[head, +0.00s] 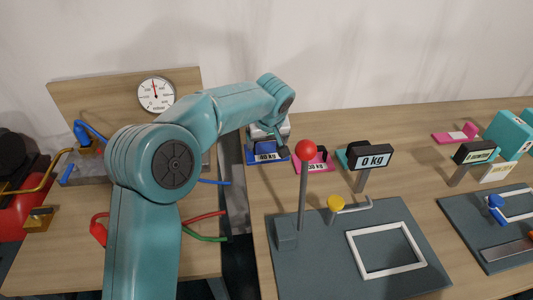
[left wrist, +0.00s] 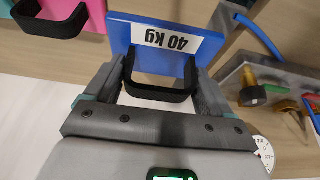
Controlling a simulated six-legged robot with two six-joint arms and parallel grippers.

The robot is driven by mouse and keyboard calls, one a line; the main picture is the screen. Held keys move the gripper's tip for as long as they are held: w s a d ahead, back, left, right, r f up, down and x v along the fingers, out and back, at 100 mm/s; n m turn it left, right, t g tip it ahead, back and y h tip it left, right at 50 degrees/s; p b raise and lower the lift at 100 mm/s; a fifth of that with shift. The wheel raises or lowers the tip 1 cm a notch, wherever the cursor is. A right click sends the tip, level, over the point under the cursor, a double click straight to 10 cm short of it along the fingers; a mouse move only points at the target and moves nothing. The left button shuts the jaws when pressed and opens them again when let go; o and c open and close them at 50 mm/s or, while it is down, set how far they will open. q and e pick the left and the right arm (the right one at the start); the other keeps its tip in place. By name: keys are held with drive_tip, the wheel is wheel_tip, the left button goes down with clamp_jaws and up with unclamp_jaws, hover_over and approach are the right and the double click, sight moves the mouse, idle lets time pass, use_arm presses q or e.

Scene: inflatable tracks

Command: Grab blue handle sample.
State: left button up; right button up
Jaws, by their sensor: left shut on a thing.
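The blue sample (left wrist: 119,32) fills the top of the left wrist view, with a white label reading 40 kg, upside down, and a black handle (left wrist: 160,93). My left gripper (left wrist: 160,80) is shut on this handle, with one finger at each side of it. In the head view the blue sample (head: 262,157) is at the back edge of the right-hand table. There my left gripper (head: 270,132) reaches down to it from above, partly hidden by my arm. My right gripper is in neither view.
A pink sample (head: 316,164) stands close to the right of the blue one. A red-knobbed lever (head: 305,151), a 0 kg display (head: 370,157) and a grey plate (head: 300,275) are nearer. A gauge board (head: 110,95) with hoses is at left.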

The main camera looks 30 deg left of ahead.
use_arm(q)
wheel_tip(320, 180, up, 14)
drive_tip(key=p, duration=0.2)
drive_tip(key=shift+f, duration=0.25)
